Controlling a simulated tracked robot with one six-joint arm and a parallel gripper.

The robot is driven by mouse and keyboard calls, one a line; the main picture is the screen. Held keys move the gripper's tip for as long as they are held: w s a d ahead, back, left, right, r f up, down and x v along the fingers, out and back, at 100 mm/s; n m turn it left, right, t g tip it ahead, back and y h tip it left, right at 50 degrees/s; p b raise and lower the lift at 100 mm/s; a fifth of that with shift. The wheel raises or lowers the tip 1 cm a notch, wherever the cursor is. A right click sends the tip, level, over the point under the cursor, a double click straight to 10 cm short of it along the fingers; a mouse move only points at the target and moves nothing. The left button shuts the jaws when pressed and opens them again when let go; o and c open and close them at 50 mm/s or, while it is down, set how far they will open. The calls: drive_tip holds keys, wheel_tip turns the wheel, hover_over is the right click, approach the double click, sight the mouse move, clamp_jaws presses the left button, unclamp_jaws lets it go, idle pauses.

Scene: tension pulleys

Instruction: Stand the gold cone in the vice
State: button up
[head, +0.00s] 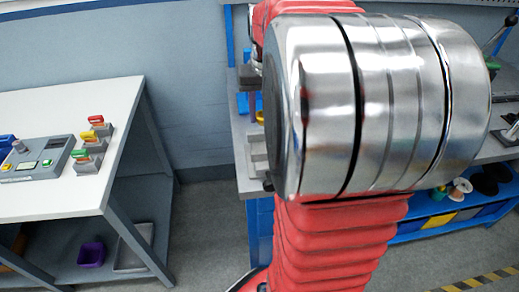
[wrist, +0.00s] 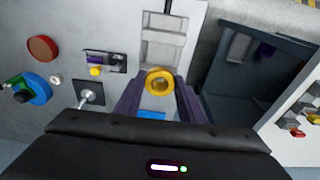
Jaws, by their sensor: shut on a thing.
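The gold cone (wrist: 160,74) shows in the wrist view end-on, as a gold ring with a dark hole. My gripper (wrist: 159,88) is shut on it, with one dark purple finger on each side. A grey blocky fixture (wrist: 163,43), apparently the vice, lies just beyond the cone in the picture. I cannot tell the height of the cone over it or whether they touch. In the head view my own arm hides the gripper and most of that place; only grey blocks (head: 257,146) show at the arm's left edge.
In the wrist view, a small box with a yellow button (wrist: 96,70), a lever (wrist: 90,95), a red disc (wrist: 42,48) and a blue round part (wrist: 38,90) stand left of the fixture. In the head view, a white table (head: 60,105) with a switch panel (head: 36,160) stands left, across a floor gap.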

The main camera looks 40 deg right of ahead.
drive_tip(key=shift+f, duration=3.1)
drive_tip(key=shift+f, duration=1.85)
drive_tip(key=o, duration=1.2)
drive_tip(key=shift+f, duration=0.1)
drive_tip(key=r, duration=0.4)
drive_tip(key=s+r, duration=0.1)
drive_tip(key=r, duration=0.3)
drive_tip(key=a+r, duration=0.1)
drive_tip(key=r, duration=0.3)
drive_tip(key=shift+s, duration=0.25)
